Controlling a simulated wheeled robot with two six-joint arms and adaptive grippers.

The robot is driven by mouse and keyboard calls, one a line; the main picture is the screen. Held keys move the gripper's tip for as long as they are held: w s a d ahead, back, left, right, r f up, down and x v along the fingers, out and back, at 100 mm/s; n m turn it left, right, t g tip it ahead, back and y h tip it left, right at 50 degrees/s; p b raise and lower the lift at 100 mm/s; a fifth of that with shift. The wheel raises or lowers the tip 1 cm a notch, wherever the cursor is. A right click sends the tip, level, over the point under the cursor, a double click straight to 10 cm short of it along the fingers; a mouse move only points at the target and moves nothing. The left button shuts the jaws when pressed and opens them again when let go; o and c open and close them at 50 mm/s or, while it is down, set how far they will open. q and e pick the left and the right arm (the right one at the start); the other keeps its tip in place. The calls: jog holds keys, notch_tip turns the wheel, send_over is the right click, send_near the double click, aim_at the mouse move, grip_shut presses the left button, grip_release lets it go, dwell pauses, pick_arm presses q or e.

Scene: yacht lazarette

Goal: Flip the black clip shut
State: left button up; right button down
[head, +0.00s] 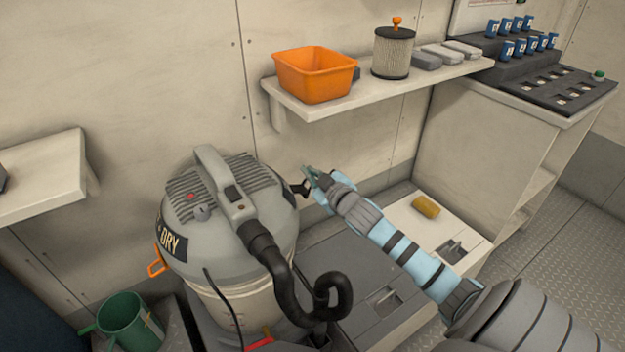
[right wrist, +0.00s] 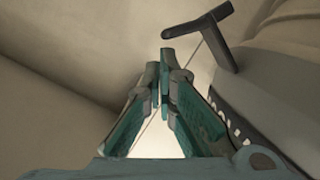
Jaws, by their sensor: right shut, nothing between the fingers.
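The black clip (head: 299,188) sticks out from the right side of the grey wet/dry vacuum's (head: 180,245) head. It also shows in the right wrist view as a dark T-shaped lever (right wrist: 216,34), standing out from the vacuum's rounded side. My right gripper (head: 308,174) is shut and empty, right beside the clip in the head view. In the right wrist view its fingertips (right wrist: 166,62) are together, left of and below the lever, with a small gap visible between them and it. An orange clip (head: 157,264) shows on the vacuum's left side. My left gripper is not in view.
A shelf (head: 380,95) above holds an orange bin (head: 315,75), a pleated filter (head: 393,53) and grey blocks. A yellow-brown roll (head: 426,207) lies on the white hatch. A black hose (head: 285,275) curls before the vacuum, and a green mug (head: 128,322) stands front left.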

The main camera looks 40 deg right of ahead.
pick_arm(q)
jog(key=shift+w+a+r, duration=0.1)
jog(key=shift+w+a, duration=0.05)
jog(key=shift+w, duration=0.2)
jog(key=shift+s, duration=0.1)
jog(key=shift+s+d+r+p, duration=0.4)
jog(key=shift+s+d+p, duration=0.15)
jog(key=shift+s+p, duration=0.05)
pick_arm(e)
jog(key=shift+d+f+m+y, duration=0.15)
jog(key=shift+f+m+y, duration=0.1)
jog(key=shift+m+y, duration=0.05)
